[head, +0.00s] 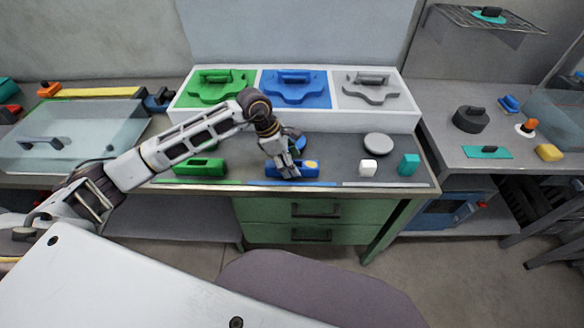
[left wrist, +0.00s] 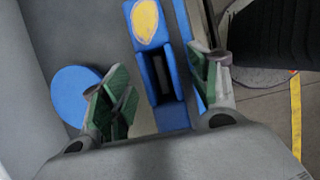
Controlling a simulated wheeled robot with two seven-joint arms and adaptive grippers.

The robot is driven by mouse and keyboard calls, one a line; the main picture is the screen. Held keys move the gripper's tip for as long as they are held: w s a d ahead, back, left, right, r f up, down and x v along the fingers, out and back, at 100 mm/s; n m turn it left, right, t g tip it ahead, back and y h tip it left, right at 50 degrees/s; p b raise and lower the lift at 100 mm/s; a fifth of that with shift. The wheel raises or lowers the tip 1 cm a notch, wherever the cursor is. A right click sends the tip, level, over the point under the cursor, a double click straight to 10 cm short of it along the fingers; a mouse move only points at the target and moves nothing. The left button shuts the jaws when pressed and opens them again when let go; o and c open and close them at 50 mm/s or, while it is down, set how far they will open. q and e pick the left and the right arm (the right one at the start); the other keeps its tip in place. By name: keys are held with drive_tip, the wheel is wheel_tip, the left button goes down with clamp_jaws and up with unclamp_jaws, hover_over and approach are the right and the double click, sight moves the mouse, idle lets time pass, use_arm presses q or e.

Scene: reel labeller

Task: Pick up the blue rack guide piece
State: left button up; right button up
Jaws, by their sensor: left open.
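The blue rack guide piece (head: 305,171) lies near the front edge of the middle table, just behind a blue strip. It has a yellow oval patch and a dark slot. My left gripper (head: 288,172) is open and low over it, hiding part of it. In the left wrist view, the blue piece (left wrist: 171,114) lies between the open, green-padded fingers of my left gripper (left wrist: 160,88). I cannot tell whether the fingers touch it. My right gripper is not in view.
A blue disc (left wrist: 75,92) lies behind the piece. A similar green piece (head: 200,167) is to the left; a white block (head: 368,167) and teal block (head: 408,164) are to the right. A white rack (head: 350,119) with green, blue and grey bays stands behind.

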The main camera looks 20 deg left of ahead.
use_arm(q)
drive_tip(key=shift+f, duration=0.15)
idle(0.3)
drive_tip(key=c, duration=1.2)
drive_tip(key=shift+c, duration=0.2)
wheel_tip(320, 180, up, 10)
drive_tip(key=shift+b, duration=0.35)
